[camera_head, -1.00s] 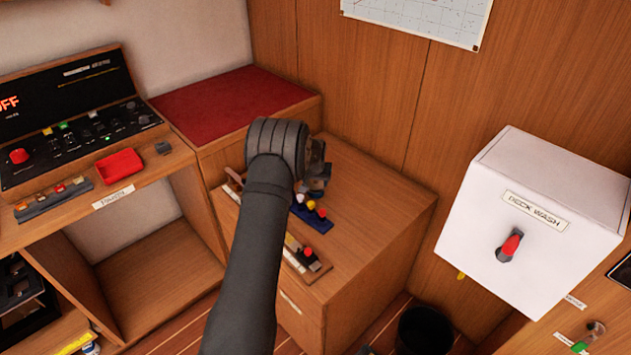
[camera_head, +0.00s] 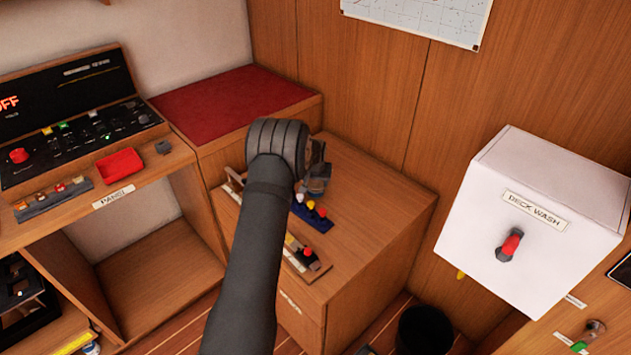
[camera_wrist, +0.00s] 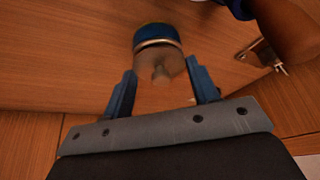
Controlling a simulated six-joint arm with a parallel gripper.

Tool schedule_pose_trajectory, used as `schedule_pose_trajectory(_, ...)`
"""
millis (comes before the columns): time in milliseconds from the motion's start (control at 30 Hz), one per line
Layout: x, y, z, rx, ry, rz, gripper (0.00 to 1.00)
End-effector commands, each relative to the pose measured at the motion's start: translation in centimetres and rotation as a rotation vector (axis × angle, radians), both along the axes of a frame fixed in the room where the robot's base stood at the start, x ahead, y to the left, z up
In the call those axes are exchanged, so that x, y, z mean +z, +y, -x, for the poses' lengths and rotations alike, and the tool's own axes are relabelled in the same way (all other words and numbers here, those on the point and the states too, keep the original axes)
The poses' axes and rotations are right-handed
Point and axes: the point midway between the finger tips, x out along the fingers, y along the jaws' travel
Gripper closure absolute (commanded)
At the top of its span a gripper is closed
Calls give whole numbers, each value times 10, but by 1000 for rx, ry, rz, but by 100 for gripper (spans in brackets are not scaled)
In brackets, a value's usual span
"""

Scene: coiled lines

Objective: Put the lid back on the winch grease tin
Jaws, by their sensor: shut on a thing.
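My gripper (camera_head: 318,182) is mostly hidden behind my dark forearm in the head view, low over the wooden cabinet top. In the wrist view my gripper (camera_wrist: 161,72) has its two blue fingers on either side of a round thing (camera_wrist: 157,36) with a blue side, a silver band and a small blurred knob facing the camera. It is gripped between the fingertips. I take it for the lid, but I cannot tell whether the tin is also there beneath it. No separate grease tin can be made out in the head view.
A blue strip with coloured knobs (camera_head: 312,214) lies beside the gripper on the cabinet top (camera_head: 372,205). A rack with a red knob (camera_head: 306,258) sits at its front edge. The white deck wash box (camera_head: 540,200) stands to the right. The cabinet top's right part is clear.

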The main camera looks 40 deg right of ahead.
Motion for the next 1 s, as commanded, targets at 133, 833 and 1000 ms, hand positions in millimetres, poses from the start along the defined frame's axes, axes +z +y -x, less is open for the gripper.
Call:
schedule_pose_trajectory(133, 0, 0, 0, 0, 0, 0, 67)
schedule_pose_trajectory(833, -1, 0, 0, 0, 0, 0, 12)
schedule_pose_trajectory(1000, -1, 0, 0, 0, 0, 0, 0)
